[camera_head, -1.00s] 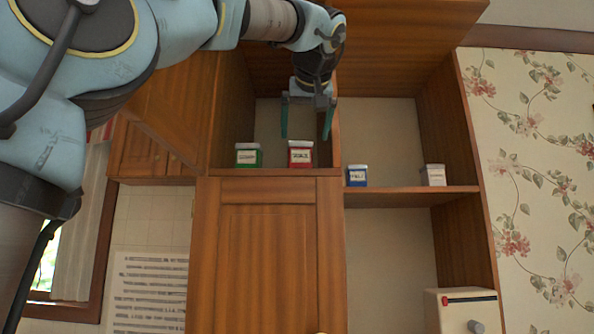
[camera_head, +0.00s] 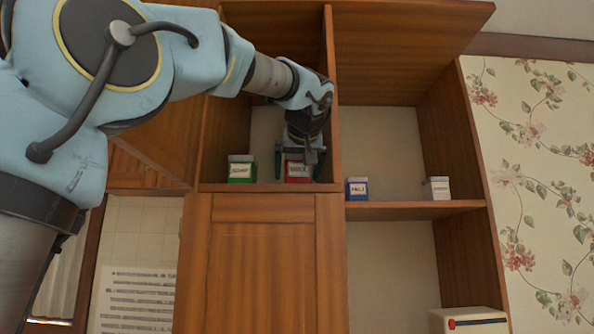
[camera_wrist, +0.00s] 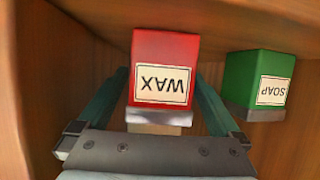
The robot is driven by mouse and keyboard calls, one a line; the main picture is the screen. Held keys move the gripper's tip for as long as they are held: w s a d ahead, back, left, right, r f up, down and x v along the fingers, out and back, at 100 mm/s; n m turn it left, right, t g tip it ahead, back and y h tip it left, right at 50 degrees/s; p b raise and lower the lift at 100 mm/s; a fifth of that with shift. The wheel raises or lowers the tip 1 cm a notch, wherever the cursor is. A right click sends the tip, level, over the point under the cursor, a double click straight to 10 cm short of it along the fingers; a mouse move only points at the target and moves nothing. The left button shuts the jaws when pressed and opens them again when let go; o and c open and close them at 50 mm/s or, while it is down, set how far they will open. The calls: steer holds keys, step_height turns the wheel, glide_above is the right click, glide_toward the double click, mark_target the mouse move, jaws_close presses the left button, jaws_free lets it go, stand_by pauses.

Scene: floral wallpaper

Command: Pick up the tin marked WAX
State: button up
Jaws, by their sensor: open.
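The red WAX tin (camera_head: 297,173) with a white label stands upright on the shelf inside the left cupboard compartment. In the wrist view the WAX tin (camera_wrist: 165,65) appears upside down, its label reading WAX. My gripper (camera_head: 299,163) is open, with one finger on each side of the red tin. In the wrist view my gripper (camera_wrist: 161,78) has its green fingers flanking the tin, with small gaps seeming to show. My gripper hides the tin's upper part in the head view.
A green SOAP tin (camera_head: 242,170) stands left of the red tin, outside the fingers. A wooden divider (camera_head: 332,110) rises close on the right. Beyond it are a blue tin (camera_head: 357,189) and a white tin (camera_head: 437,188). A closed door (camera_head: 262,262) lies below.

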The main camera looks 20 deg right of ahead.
mark_target(296, 178)
steer(key=p+x, duration=0.1)
steer(key=x, duration=0.2)
steer(key=shift+w, duration=0.1)
steer(key=c, duration=1.5)
steer(key=shift+c, duration=0.3)
steer(key=shift+r, duration=0.1)
